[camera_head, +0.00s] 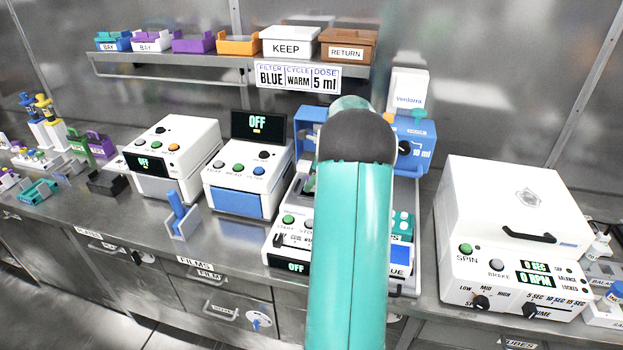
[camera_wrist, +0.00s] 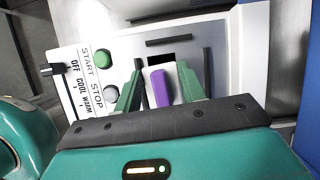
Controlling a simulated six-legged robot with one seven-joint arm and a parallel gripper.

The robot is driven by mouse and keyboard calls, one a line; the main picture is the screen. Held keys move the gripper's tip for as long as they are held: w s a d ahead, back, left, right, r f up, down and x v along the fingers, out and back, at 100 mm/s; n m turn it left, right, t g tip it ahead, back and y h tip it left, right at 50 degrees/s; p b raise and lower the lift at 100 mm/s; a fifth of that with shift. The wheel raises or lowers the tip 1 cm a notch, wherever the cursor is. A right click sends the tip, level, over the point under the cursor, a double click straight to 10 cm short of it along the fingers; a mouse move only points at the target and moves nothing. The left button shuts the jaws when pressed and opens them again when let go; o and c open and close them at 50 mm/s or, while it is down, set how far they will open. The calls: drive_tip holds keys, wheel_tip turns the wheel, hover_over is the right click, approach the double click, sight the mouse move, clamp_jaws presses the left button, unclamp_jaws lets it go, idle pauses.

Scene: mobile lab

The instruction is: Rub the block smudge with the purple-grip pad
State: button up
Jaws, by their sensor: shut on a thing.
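My gripper (camera_wrist: 159,82) shows in the wrist view, its two green fingers closed on the purple-grip pad (camera_wrist: 161,89). The purple grip stands between the fingers, with pale material beside it; the pad's underside is hidden. The pad is over the white block unit (camera_wrist: 122,62), which has START and STOP buttons. A dark patch (camera_wrist: 161,57) lies just beyond the grip; I cannot tell whether it is the smudge or an opening. I cannot tell whether the pad touches the surface. In the head view, my arm hides the gripper and much of the block unit (camera_head: 282,240).
Blue equipment (camera_head: 414,150) stands behind the block unit. A white centrifuge (camera_head: 512,215) is on the right. Two white machines (camera_head: 172,150) and a blue-handled tool in a holder (camera_head: 178,215) are on the left. A shelf (camera_head: 150,72) with coloured trays runs along the back.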

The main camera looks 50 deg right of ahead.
sight(296, 188)
drive_tip(key=shift+f, duration=0.7)
idle(0.4)
drive_tip(key=shift+w+a, duration=0.35)
drive_tip(key=shift+w, duration=0.45)
drive_tip(key=shift+w+a, duration=0.35)
drive_tip(key=shift+w, duration=0.4)
drive_tip(key=shift+w+a+r, duration=0.15)
drive_tip(key=shift+w+a, duration=0.1)
drive_tip(key=shift+w, duration=0.2)
drive_tip(key=shift+c, duration=0.3)
drive_tip(key=shift+w, duration=0.1)
drive_tip(key=shift+c, duration=0.5)
drive_tip(key=shift+s+d+r, duration=0.1)
drive_tip(key=shift+s+d, duration=0.2)
drive_tip(key=shift+s, duration=0.4)
drive_tip(key=shift+s+d+f, duration=0.1)
drive_tip(key=shift+s+d, duration=0.25)
drive_tip(key=shift+s, duration=0.3)
drive_tip(key=shift+s+d+r, duration=0.1)
drive_tip(key=shift+s+d, duration=0.2)
drive_tip(key=shift+s, duration=0.4)
drive_tip(key=shift+r, duration=0.1)
drive_tip(key=shift+r, duration=2.95)
